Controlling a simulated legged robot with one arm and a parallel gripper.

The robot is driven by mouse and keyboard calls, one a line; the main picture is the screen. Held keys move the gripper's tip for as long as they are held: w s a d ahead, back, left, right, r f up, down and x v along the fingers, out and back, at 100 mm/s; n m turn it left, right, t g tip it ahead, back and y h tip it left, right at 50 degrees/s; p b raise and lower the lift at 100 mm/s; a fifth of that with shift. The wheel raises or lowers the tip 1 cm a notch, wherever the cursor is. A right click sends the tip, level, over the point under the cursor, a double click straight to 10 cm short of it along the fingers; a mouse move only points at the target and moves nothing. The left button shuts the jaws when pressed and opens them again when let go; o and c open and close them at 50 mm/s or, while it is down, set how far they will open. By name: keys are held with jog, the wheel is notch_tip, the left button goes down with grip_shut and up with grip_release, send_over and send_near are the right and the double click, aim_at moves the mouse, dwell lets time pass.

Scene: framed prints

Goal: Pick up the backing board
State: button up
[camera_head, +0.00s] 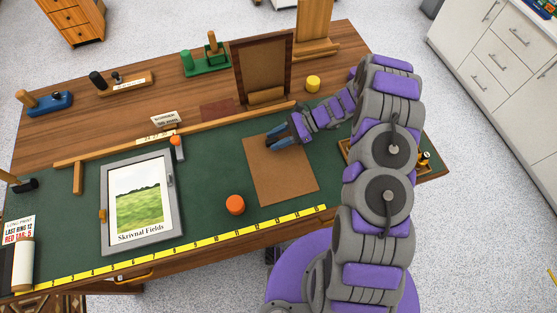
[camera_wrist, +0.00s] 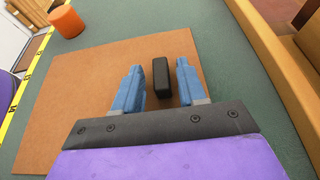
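The backing board, a flat brown rectangle (camera_head: 283,178), lies on the green mat (camera_head: 205,185) right of the framed print. In the wrist view the board (camera_wrist: 90,80) fills the middle, with a small black block (camera_wrist: 161,78) standing out over it. My gripper (camera_head: 268,142) is low over the board's far part, with its blue fingers apart. In the wrist view my gripper (camera_wrist: 160,67) has one finger on each side of the black block, with gaps visible. In the head view the block is hidden by my gripper.
A grey-framed print (camera_head: 140,203) lies left of the board. An orange cylinder (camera_head: 235,204) stands near the board's left edge. A wooden rail (camera_head: 200,131) runs behind it, with an upright brown frame (camera_head: 262,70) beyond. A yellow ruler (camera_head: 180,247) lines the front edge.

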jog(key=shift+d, duration=0.3)
jog(key=shift+c, duration=1.4)
jog(key=shift+a+f, duration=0.1)
jog(key=shift+a, duration=0.95)
grip_shut()
